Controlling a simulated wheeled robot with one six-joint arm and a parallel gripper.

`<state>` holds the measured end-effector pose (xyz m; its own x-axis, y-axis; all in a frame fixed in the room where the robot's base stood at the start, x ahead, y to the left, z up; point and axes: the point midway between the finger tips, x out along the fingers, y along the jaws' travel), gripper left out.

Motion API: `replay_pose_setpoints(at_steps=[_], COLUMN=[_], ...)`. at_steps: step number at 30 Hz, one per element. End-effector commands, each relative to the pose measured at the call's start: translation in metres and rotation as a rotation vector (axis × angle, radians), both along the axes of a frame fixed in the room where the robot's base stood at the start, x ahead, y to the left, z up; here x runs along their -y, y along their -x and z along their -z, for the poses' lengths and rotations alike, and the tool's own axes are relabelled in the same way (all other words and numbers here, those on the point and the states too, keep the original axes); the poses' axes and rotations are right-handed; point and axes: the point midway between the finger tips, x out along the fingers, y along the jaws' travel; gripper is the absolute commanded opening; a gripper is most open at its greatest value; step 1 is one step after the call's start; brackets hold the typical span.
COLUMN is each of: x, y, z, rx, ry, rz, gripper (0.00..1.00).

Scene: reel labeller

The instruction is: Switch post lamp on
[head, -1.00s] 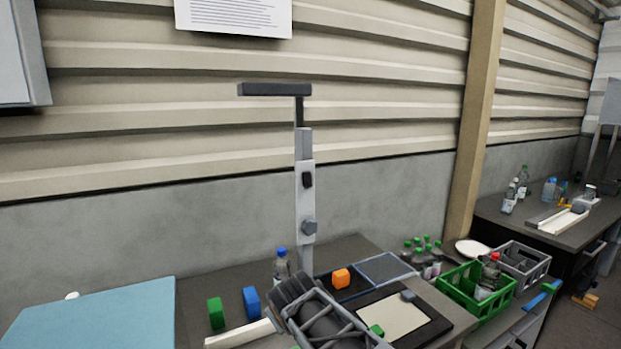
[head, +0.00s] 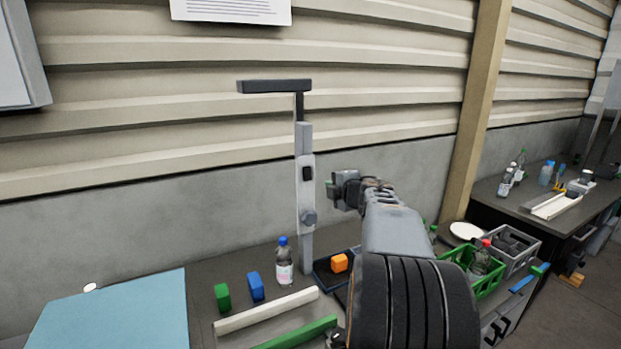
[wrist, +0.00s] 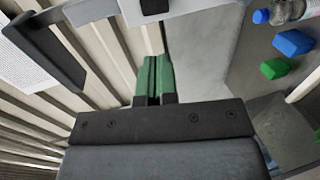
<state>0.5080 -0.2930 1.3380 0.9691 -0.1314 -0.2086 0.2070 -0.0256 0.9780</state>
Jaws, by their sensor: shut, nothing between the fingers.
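The post lamp stands at the back of the table, with a grey post (head: 305,255) and a dark bar-shaped head (head: 273,87) on top. A light plate (head: 306,198) on the post carries a black rocker switch (head: 306,173) above a grey knob (head: 309,218). My gripper (head: 332,195) is at switch-and-knob height, just right of the post in the head view, not visibly touching it. Its green fingers (wrist: 153,78) are shut and empty in the wrist view. There the black switch (wrist: 155,6) is cut by the top edge, beyond the fingertips.
A bottle (head: 285,265), a blue block (head: 256,286), a green block (head: 222,297) and an orange block (head: 339,263) stand near the post base. A green crate (head: 487,284) is at right. Corrugated wall (head: 180,130) lies behind the lamp. My arm hides part of the table.

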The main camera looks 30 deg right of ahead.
Motion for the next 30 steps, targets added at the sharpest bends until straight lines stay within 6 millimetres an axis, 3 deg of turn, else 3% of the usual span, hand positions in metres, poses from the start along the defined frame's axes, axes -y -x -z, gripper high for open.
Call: replay_pose_setpoints(at_steps=[8, 21, 30], x=[0.001, 0.012, 0.017], y=[-0.014, -0.092, -0.127], z=[0.002, 0.018, 0.026], rx=[0.000, -0.001, 0.000], ry=[-0.004, -0.003, -0.002], rz=[-0.001, 0.000, 0.000], gripper=[0.00, 0.00, 0.00])
